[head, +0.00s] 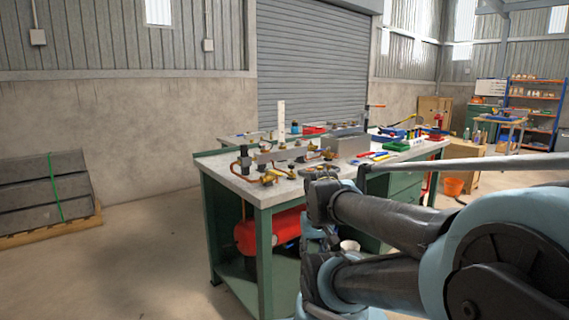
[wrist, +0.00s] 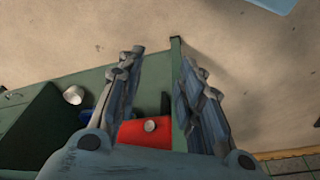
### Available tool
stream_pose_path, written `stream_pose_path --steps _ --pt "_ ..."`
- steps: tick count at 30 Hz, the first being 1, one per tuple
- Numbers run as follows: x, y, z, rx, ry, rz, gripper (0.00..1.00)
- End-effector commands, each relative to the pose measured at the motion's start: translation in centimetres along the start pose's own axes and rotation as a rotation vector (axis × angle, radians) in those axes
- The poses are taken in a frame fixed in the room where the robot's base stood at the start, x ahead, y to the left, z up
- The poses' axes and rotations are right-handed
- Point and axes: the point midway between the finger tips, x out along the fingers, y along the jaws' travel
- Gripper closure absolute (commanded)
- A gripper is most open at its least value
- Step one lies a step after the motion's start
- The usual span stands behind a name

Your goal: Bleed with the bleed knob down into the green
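In the head view a red tank (head: 262,232) lies on the lower shelf of the green workbench (head: 264,262), partly hidden by a bench leg and my arm. In the wrist view my gripper (wrist: 161,58) is open, with nothing between its fingertips. Past the base of the fingers a red surface (wrist: 146,134) shows, with a small round pale metal knob (wrist: 150,125) on it. I cannot tell if this is the bleed knob. Brass fittings (head: 270,176) and pipes stand on the benchtop. No gauge face or green zone can be read.
A pale cup-like thing (wrist: 73,95) lies left of the fingers in the wrist view. Tools and a grey box (head: 345,146) crowd the benchtop. An orange bucket (head: 453,187) stands at the right. A pallet of grey slabs (head: 45,190) sits left. Floor left of the bench is clear.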

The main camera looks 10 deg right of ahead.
Motion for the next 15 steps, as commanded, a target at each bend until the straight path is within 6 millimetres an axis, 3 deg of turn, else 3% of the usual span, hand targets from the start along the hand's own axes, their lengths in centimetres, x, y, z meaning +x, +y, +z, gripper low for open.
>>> stream_pose_path --steps 2,3,7,11,15 --pt "0.0 0.0 0.0 0.000 0.000 0.000 0.64" --pt "0.0 0.0 0.0 0.000 0.000 0.000 0.56" --pt "-1.6 0.0 0.0 0.016 0.009 0.000 0.56" --pt "-4.3 0.0 -2.8 0.067 -0.001 -0.002 0.56" --pt "-8.2 0.1 -6.9 0.146 -0.016 -0.004 0.56"
